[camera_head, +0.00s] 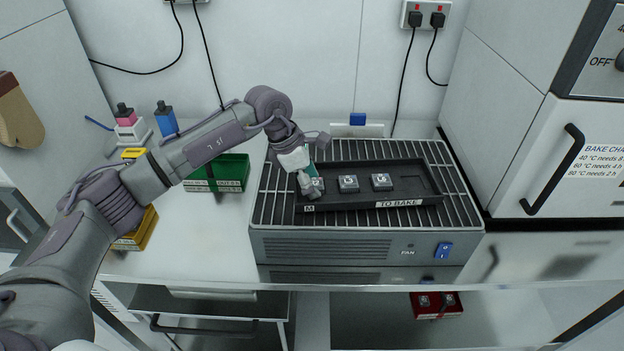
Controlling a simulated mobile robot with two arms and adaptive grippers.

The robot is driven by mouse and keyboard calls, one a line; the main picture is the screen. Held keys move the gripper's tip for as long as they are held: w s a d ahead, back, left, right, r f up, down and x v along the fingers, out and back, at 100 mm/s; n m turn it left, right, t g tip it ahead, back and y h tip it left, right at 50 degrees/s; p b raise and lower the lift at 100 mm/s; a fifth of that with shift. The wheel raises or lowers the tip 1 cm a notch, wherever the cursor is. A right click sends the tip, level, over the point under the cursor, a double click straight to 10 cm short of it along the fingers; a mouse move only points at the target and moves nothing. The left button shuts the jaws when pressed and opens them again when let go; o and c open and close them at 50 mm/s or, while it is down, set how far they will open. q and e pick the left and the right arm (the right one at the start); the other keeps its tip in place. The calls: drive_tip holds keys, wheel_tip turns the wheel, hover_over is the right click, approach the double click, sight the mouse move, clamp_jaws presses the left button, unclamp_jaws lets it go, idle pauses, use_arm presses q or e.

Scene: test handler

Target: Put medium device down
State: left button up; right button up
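My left gripper (308,186) points down over the left end of the black tray (412,166), which is marked "TO BAKE" and has a letter M at its front left corner. A small device (318,184), partly hidden by the gripper, is at its fingertips at the tray's left end. I cannot tell whether the fingers are shut on it or whether it rests on the tray. Two grey devices, a middle one (348,183) and a right one (381,182), sit in the tray. My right gripper is not in view.
The tray lies on a slatted fan unit (330,247). A green bin (232,174) and a yellow bin (136,236) stand left. Bottles (165,118) stand behind my arm. A bake chamber (545,150) is at right. A red bin (437,305) sits below. The tray's right end is empty.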

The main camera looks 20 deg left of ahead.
use_arm(q)
drive_tip(key=shift+a+f, duration=0.2)
drive_tip(key=shift+f, duration=0.1)
drive_tip(key=shift+r+p, duration=0.5)
drive_tip(key=shift+a+r+p, duration=0.15)
drive_tip(key=shift+r+p, duration=0.2)
drive_tip(key=shift+r, duration=0.15)
drive_tip(key=shift+a+r+b, duration=0.35)
drive_tip(key=shift+r+b, duration=0.2)
drive_tip(key=shift+b, duration=0.15)
drive_tip(key=b+v, duration=0.2)
drive_tip(key=v, duration=0.8)
drive_tip(key=shift+r+b, duration=0.25)
drive_tip(key=shift+b, duration=0.05)
drive_tip(key=shift+s+d, duration=0.1)
drive_tip(key=shift+d, duration=0.05)
